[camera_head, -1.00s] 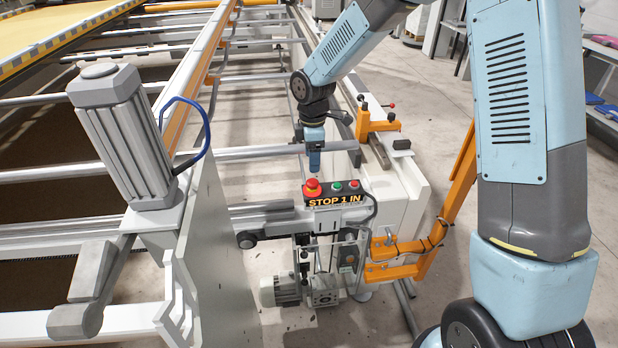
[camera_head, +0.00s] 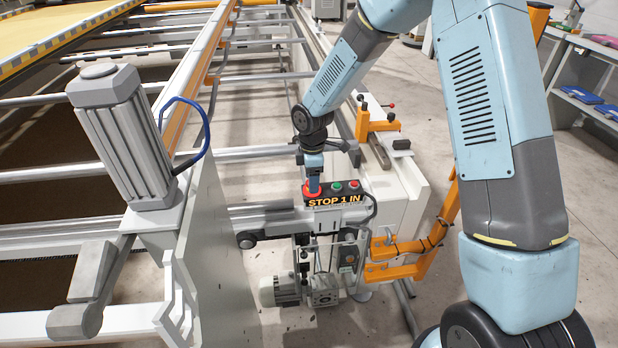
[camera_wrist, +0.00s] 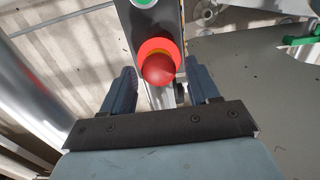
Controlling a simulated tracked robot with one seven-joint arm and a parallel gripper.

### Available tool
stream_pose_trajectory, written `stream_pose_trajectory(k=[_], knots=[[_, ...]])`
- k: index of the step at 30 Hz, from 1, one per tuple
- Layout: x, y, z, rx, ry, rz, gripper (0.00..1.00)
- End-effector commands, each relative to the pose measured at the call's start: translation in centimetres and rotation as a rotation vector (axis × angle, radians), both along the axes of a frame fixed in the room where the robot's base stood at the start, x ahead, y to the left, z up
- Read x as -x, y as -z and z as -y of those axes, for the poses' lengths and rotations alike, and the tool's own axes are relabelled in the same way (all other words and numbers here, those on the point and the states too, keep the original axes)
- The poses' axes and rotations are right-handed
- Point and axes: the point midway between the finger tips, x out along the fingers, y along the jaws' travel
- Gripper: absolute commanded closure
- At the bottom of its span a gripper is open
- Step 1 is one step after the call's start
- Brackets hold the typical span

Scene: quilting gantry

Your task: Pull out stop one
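The red stop button (camera_wrist: 158,68), a round mushroom head on a yellow ring, sits at the left end of a dark control box (camera_head: 338,201) labelled "STOP 1 IN". My gripper (camera_wrist: 160,70) is open, with one blue finger on each side of the button. In the wrist view, a gap shows between the button and each finger. In the head view, my gripper (camera_head: 314,186) points down over the button and covers most of it. Whether the fingertips reach below the button's head cannot be told.
A green button (camera_head: 337,187) and a small red one (camera_head: 353,184) sit to the right on the same box. A metal roller (camera_head: 240,153) runs close behind. A grey motor (camera_head: 120,135) stands left, and an orange clamp (camera_head: 378,124) stands behind right.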

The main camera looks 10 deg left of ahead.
Motion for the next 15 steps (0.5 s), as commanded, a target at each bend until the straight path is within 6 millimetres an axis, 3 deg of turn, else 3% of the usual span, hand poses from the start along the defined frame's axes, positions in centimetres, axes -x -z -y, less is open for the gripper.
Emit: stream_pose_trajectory(k=[2,15], knots=[[0.0,-0.01,-0.01,0.0,0.0,0.0,0.48],[0.09,0.01,0.0,0.001,-0.001,-0.002,0.9]])
